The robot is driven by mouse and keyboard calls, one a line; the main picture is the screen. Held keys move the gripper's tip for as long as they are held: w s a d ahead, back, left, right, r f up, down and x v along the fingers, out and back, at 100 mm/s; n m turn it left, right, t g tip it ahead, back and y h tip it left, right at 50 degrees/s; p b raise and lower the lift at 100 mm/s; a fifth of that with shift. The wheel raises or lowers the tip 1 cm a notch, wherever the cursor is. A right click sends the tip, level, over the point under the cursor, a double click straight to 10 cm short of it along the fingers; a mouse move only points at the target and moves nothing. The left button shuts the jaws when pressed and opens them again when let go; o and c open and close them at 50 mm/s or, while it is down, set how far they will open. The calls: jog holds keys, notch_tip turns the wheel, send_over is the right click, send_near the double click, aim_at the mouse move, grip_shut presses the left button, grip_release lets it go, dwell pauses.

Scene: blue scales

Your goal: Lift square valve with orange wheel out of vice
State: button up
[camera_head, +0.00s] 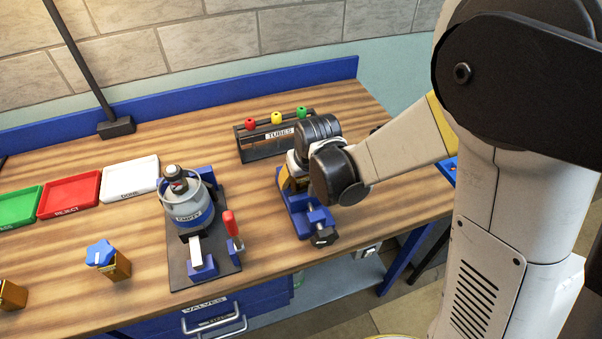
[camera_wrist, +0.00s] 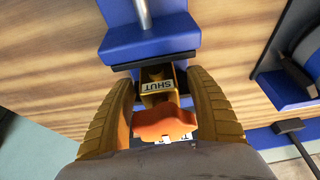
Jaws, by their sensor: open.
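The square valve (camera_wrist: 157,90) is a brass-coloured block with a "SHUT" label and an orange wheel (camera_wrist: 165,124), seen in the wrist view. It sits at the blue vice (camera_wrist: 150,42), close to a dark jaw face. My gripper (camera_wrist: 158,80) is open, with one ribbed yellow-brown finger on each side of the valve. Small gaps seem to show beside the block; contact with the wheel cannot be told. In the head view the vice (camera_head: 323,218) stands near the bench's front edge, and my wrist hides most of the valve.
Left of the vice is a dark plate with a grey and blue "EMPTY" canister (camera_head: 187,206) and a red-handled clamp (camera_head: 231,228). A "TUBES" rack (camera_head: 268,149) stands behind. A blue-wheeled valve (camera_head: 107,261) and white (camera_head: 130,180), red (camera_head: 69,195) and green (camera_head: 20,206) trays lie left.

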grip_shut()
jog(key=shift+s, duration=0.2)
dwell(0.4)
jog(key=shift+r, duration=0.15)
jog(key=shift+r+p, duration=2.7)
jog(key=shift+r, duration=1)
